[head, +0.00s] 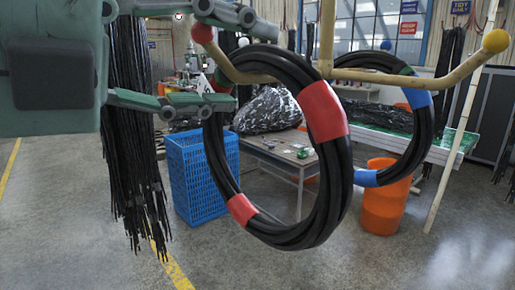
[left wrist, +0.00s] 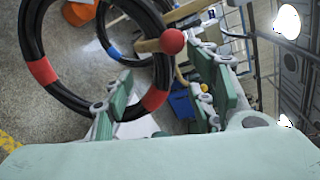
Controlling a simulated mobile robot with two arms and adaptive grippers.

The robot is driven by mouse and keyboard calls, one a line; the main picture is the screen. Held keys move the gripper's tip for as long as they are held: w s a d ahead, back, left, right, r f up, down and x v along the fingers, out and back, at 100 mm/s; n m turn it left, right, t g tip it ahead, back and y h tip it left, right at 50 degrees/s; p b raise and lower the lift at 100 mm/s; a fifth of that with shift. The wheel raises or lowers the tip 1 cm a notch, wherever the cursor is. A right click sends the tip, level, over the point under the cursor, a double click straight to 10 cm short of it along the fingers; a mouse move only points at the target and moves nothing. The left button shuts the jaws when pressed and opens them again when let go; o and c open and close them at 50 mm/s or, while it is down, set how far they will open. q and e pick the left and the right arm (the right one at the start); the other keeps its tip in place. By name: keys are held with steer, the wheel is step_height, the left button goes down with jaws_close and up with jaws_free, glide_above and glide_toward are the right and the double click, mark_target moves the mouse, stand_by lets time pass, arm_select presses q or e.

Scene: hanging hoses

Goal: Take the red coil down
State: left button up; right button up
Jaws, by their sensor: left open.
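The red coil (head: 325,112) is a thick black hose ring with red bands. It hangs on the left arm of a wooden peg stand (head: 260,76), which ends in a red ball (head: 202,33). My left gripper (head: 245,66) is open, its fingers above and below the peg's ball end, at the coil's left edge. In the left wrist view the coil (left wrist: 42,71) is on the left, with one red band close to the left finger of my gripper (left wrist: 170,85). I cannot tell whether a finger touches it. My right gripper is not in view.
A blue-banded coil (head: 419,98) hangs on the right peg arm, which ends in a yellow ball (head: 495,41). Behind stand a blue crate (head: 195,180), a table (head: 270,150) and an orange bin (head: 385,205). Black hoses (head: 130,130) hang at left. The front floor is clear.

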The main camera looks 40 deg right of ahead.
mark_target(269, 68)
arm_select(q)
steer(key=d+p, duration=0.2)
steer(key=d, duration=0.1)
steer(key=d+p, duration=0.1)
steer(key=d, duration=0.2)
steer(key=shift+w+f+p, duration=0.2)
steer(key=shift+p, duration=0.15)
steer(key=shift+d+f, duration=0.2)
steer(key=shift+d, duration=0.15)
steer(key=shift+c, duration=0.6)
steer(key=shift+a, duration=0.1)
steer(key=shift+c, duration=0.9)
jaws_close()
